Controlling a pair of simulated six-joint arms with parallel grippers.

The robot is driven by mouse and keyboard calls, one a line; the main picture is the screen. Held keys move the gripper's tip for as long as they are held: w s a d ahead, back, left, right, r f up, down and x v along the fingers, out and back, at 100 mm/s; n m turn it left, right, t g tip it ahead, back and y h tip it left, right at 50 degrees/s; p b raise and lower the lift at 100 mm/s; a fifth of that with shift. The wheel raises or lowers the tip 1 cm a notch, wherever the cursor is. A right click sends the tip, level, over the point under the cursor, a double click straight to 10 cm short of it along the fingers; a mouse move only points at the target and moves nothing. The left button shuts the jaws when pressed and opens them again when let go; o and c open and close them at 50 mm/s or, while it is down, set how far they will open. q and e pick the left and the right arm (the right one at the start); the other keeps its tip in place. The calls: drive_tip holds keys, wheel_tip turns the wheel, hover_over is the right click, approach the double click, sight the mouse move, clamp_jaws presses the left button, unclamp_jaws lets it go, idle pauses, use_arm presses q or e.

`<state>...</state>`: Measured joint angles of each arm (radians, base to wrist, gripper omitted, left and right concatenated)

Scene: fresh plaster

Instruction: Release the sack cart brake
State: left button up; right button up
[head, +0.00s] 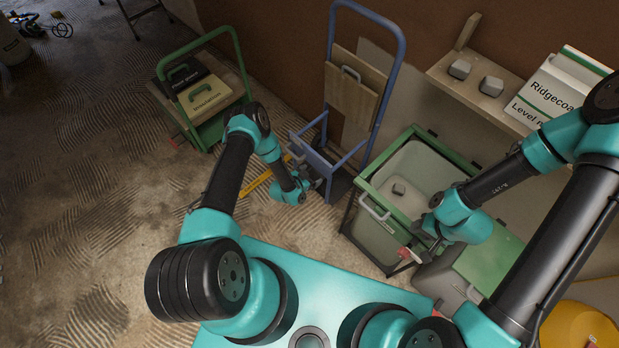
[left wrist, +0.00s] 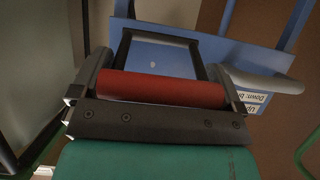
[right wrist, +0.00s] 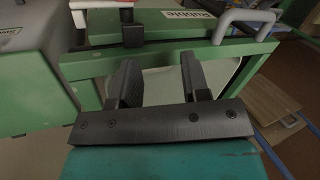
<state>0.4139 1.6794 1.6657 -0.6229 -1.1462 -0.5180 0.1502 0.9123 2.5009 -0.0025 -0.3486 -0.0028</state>
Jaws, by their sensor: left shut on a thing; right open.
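The blue sack cart (head: 403,45) stands against the wall in the head view, with a tan board on it. In the left wrist view, a red grip (left wrist: 160,90) on a dark bracket sits in front of the cart's blue plate (left wrist: 160,68). My left gripper (head: 312,184) is shut on this red grip, low on the cart. A label (left wrist: 255,98) beside it is partly hidden; "Down: b" shows. My right gripper (right wrist: 155,82) is open and empty at the rim of the green-framed Rubble bin. I cannot tell whether the brake is up or down.
The Rubble bin (head: 366,192) stands just right of the cart. A green cart (head: 238,68) with cases is to the left. A shelf (head: 515,97) with grey blocks and a labelled box is on the right wall. Floor at left is mostly free.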

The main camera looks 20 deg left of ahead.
use_arm(q)
drive_tip(key=shift+w+d+r+g+y, duration=0.15)
drive_tip(key=shift+r+g+y, duration=0.25)
drive_tip(key=shift+g, duration=0.4)
drive_tip(key=o, duration=0.9)
drive_tip(key=v, duration=1.7)
drive_tip(key=shift+r, duration=0.15)
drive_tip(key=shift+r, duration=0.1)
